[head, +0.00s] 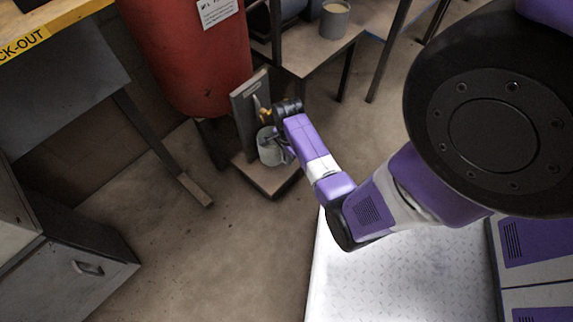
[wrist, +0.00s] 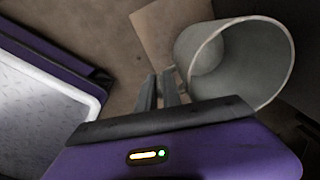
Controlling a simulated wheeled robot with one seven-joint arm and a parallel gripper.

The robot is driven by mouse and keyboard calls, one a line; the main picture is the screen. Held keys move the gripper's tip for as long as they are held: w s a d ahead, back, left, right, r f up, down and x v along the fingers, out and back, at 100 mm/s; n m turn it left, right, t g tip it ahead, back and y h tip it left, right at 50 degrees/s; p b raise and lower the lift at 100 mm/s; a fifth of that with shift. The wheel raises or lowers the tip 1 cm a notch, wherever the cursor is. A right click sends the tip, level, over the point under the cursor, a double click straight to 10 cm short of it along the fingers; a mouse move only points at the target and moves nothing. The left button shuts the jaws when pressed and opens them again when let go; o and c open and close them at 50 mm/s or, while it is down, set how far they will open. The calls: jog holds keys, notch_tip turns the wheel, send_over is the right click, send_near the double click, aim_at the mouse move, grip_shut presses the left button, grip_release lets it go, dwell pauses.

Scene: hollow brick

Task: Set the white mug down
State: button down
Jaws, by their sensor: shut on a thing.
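The white mug (head: 270,146) looks pale grey and hangs in front of a low stand with a light wooden top (head: 262,174). My gripper (head: 284,152) is at the mug's right side, shut on it. In the wrist view the mug (wrist: 232,62) shows its open mouth and empty-looking inside, and my gripper's fingers (wrist: 160,92) are close together at its left edge. The exact grip point is partly hidden. I cannot tell whether the mug's bottom touches the stand.
A dark upright panel (head: 246,108) rises at the stand's back. A red tank (head: 190,55) stands behind on the left. A table (head: 318,52) with a grey cup (head: 334,18) is at the back. A grey cabinet (head: 75,265) stands at lower left. The floor (head: 225,250) between is clear.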

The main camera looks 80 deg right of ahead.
notch_tip(320, 180, down, 4)
jog(key=b, duration=0.2)
jog(key=shift+f+b, duration=0.25)
jog(key=shift+b, duration=0.1)
jog(key=shift+w+d, duration=0.15)
jog(key=c, duration=1.5)
grip_release()
